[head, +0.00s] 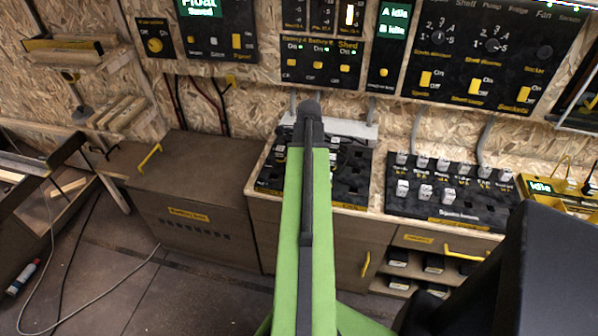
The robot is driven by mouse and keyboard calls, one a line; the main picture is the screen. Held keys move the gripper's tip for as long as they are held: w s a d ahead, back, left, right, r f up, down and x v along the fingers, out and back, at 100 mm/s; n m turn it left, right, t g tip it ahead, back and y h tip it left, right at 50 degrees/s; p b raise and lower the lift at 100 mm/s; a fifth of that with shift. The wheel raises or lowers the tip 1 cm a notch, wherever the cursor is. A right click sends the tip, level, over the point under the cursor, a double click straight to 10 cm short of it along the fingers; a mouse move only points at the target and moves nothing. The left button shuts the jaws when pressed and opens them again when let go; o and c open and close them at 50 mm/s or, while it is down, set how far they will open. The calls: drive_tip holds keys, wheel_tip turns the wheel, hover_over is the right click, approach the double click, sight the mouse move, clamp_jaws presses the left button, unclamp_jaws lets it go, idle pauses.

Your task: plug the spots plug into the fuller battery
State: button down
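My green arm reaches up the middle of the head view, and its dark end (311,112) is over the left plug board (345,193). The gripper's fingers are not distinguishable. The board carries white plugs or sockets, partly hidden by my arm; their labels are too small to read, so I cannot pick out the spots plug. A black panel with Battery A, Battery B and Shed switches (320,62) hangs on the wall above. A small screen (394,22) there reads A Idle, B Idle. Which battery is fuller is not legible.
Another black board (450,205) with several white plugs is on the counter at right, grey cables rising behind it. A switch panel (475,60) hangs above. A brown cabinet (195,205) stands left. A dark block covers the lower right. The floor at left has loose cables.

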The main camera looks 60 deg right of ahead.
drive_tip(key=shift+f, duration=0.1)
idle(0.3)
drive_tip(key=shift+c, duration=2.4)
unclamp_jaws()
wheel_tip(320, 180, up, 9)
drive_tip(key=p, duration=0.9)
